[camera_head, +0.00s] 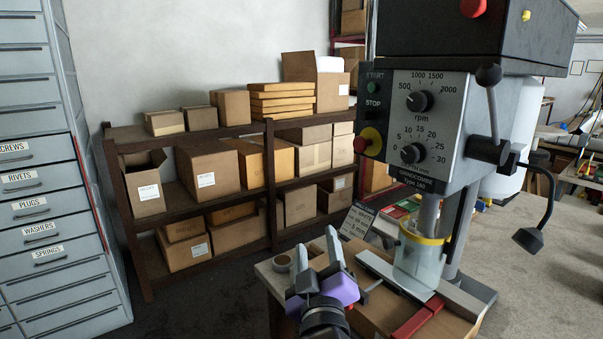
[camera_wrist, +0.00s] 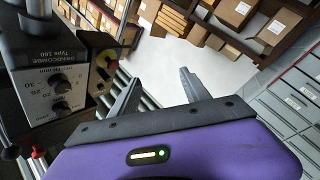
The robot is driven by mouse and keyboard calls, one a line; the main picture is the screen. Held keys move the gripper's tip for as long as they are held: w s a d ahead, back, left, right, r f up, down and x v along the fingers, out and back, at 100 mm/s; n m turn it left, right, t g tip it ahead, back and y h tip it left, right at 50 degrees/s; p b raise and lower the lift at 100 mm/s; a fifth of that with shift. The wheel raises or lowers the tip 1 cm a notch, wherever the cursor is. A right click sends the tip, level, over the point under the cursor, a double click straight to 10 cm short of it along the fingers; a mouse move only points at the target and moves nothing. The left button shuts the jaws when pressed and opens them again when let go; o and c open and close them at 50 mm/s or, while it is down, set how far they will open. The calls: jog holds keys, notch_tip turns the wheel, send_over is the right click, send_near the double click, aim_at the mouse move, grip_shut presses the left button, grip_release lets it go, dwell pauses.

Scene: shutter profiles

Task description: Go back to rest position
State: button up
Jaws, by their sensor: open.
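My gripper (camera_head: 317,262) is at the lower middle of the head view, in front of the workbench's left end and left of the drill press (camera_head: 425,130). Its purple body and two grey fingers show, with the fingers apart and nothing between them. In the wrist view my gripper (camera_wrist: 160,92) also has its fingers spread and empty, with pale wall and shelving beyond. The drill press shows at the left of the wrist view (camera_wrist: 50,85), close beside the gripper. The lower part of my arm is cut off by the head view's bottom edge.
A shelf (camera_head: 240,130) with several cardboard boxes stands behind. A grey drawer cabinet (camera_head: 45,180) is at the left. Dark floor between cabinet and bench is clear.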

jog(key=s+d+f+m+y, duration=0.1)
jog(key=s+d+f+y, duration=0.15)
jog(key=s+f, duration=0.5)
jog(key=s+d+f+m+y, duration=0.1)
jog(key=s+d+f, duration=0.3)
jog(key=s, duration=0.7)
jog(key=s+d+f+m+g+h, duration=0.1)
jog(key=s+d+f+m, duration=0.1)
jog(key=s, duration=0.8)
jog(key=s+d+f+m+g+h, duration=0.1)
jog(key=s+d+f+m+g, duration=0.1)
jog(key=s+d, duration=0.3)
jog(key=s+d+f+m+g+h, duration=0.2)
jog(key=s+d+f, duration=0.1)
jog(key=s, duration=1.1)
jog(key=shift+s+d+f+b, duration=0.35)
jog(key=shift+f+b, duration=0.1)
jog(key=shift+f, duration=0.25)
